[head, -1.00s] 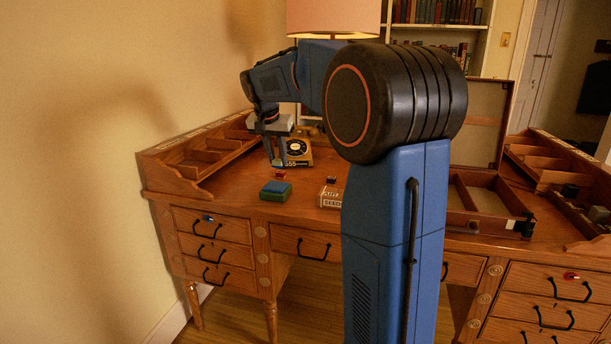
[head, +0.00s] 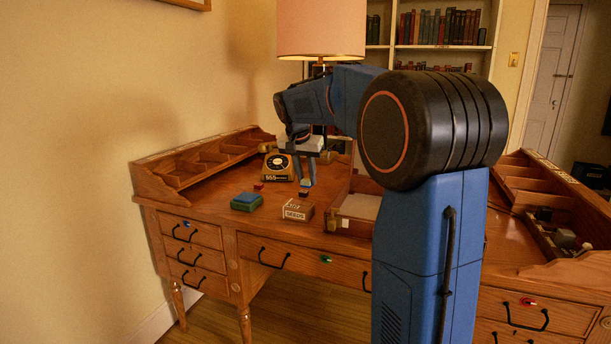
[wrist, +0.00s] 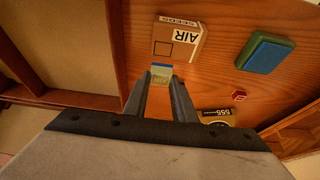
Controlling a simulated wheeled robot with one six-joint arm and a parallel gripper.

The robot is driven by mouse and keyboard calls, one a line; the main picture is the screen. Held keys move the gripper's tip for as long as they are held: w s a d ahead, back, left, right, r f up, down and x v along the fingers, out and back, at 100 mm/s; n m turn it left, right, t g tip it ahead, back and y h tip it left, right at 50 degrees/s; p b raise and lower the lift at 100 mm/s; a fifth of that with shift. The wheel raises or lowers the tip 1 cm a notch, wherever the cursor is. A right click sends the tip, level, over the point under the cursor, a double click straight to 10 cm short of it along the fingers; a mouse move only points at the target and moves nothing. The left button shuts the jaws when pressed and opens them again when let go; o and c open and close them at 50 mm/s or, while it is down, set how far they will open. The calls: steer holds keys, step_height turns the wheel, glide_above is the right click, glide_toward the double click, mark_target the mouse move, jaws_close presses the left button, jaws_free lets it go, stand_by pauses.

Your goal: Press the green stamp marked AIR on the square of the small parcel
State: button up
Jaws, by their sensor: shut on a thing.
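The small parcel (head: 298,210) sits on the desk with SEEDS on its front. In the wrist view its top (wrist: 187,48) shows AIR lettering and an empty outlined square. In the head view my gripper (head: 308,184) points down just behind the parcel. I cannot tell whether the stamp touches the desk.
A blue-and-green pad (head: 246,202) lies left of the parcel. An open wooden box (head: 350,222) is close on the parcel's right. A lamp (head: 320,35) rises at the back.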

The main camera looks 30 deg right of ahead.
mark_target(306, 204)
steer(key=shift+f, duration=2.85)
steer(key=shift+f, duration=0.45)
steer(key=o, duration=1)
steer(key=shift+r, duration=0.1)
steer(key=v, duration=1.7)
steer(key=shift+r, duration=0.1)
steer(key=s+a+f+n+y, duration=0.1)
steer(key=s+a+f+n, duration=0.2)
steer(key=s+f, duration=0.5)
steer(key=s+a+f+n+t+y, duration=0.1)
steer(key=s+a+f+n, duration=0.3)
steer(key=s, duration=1.1)
steer(key=s+a+f+n+t+y, duration=0.1)
steer(key=s+a+f+n, duration=0.2)
steer(key=s+f, duration=0.9)
steer(key=shift+s+a+f+y, duration=0.15)
steer(key=shift+a+f, duration=0.05)
steer(key=shift+a, duration=0.6)
steer(key=shift+s+a+f+y, duration=0.15)
steer(key=shift+a+f, duration=0.1)
steer(key=shift+a, duration=0.6)
